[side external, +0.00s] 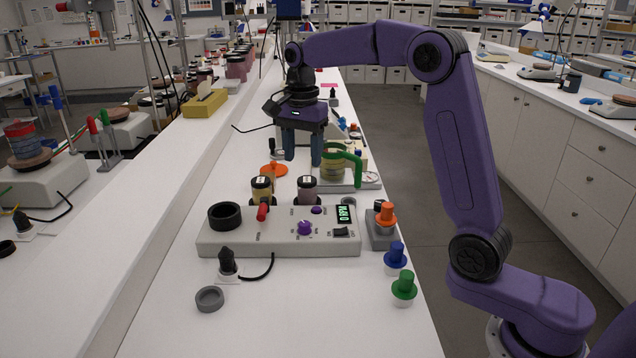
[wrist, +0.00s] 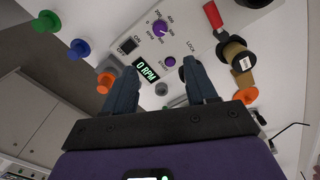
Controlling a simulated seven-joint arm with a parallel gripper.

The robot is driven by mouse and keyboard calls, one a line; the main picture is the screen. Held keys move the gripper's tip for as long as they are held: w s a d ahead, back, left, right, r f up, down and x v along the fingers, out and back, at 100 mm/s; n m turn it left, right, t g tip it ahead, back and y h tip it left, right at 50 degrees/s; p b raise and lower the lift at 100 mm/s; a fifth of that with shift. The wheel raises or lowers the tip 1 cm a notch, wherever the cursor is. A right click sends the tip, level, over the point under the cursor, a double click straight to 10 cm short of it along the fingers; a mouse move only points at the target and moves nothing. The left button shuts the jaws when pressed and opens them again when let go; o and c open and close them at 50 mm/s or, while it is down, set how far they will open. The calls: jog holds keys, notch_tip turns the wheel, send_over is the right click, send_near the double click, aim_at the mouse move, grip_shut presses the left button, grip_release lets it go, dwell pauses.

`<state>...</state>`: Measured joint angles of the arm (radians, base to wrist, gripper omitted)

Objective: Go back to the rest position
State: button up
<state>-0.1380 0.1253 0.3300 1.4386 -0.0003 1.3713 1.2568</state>
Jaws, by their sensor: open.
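My gripper (side external: 302,161) hangs pointing down above the bench, behind the control box, with its two fingers apart and nothing between them. The wrist view also shows its fingers (wrist: 160,72) spread and empty. The pale control box (side external: 275,240) has a display reading 0 RPM (wrist: 147,70), a purple knob (side external: 305,228), a red handle (side external: 263,212) and a black ring (side external: 224,216).
A green-handled vessel (side external: 343,154) stands close to my gripper at the right. An orange disc (side external: 274,170) lies behind the jars. Orange (side external: 386,214), blue (side external: 396,256) and green (side external: 404,286) pegs line the right bench edge. A grey ring (side external: 209,299) lies in front.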

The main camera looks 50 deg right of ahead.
jog(key=shift+a, duration=0.1)
jog(key=s+a+f+n, duration=0.2)
jog(key=s+a+n, duration=0.2)
jog(key=s+n, duration=0.35)
jog(key=s+a+f+n, duration=0.1)
jog(key=s+a+n, duration=0.3)
jog(key=s+n, duration=0.3)
jog(key=s+d+f+n, duration=0.2)
jog(key=s+n, duration=0.4)
jog(key=s, duration=0.4)
jog(key=s+d+f+n, duration=0.3)
jog(key=s+n, duration=0.3)
jog(key=s, duration=0.5)
jog(key=shift+s+f, duration=0.15)
jog(key=shift+f, duration=0.4)
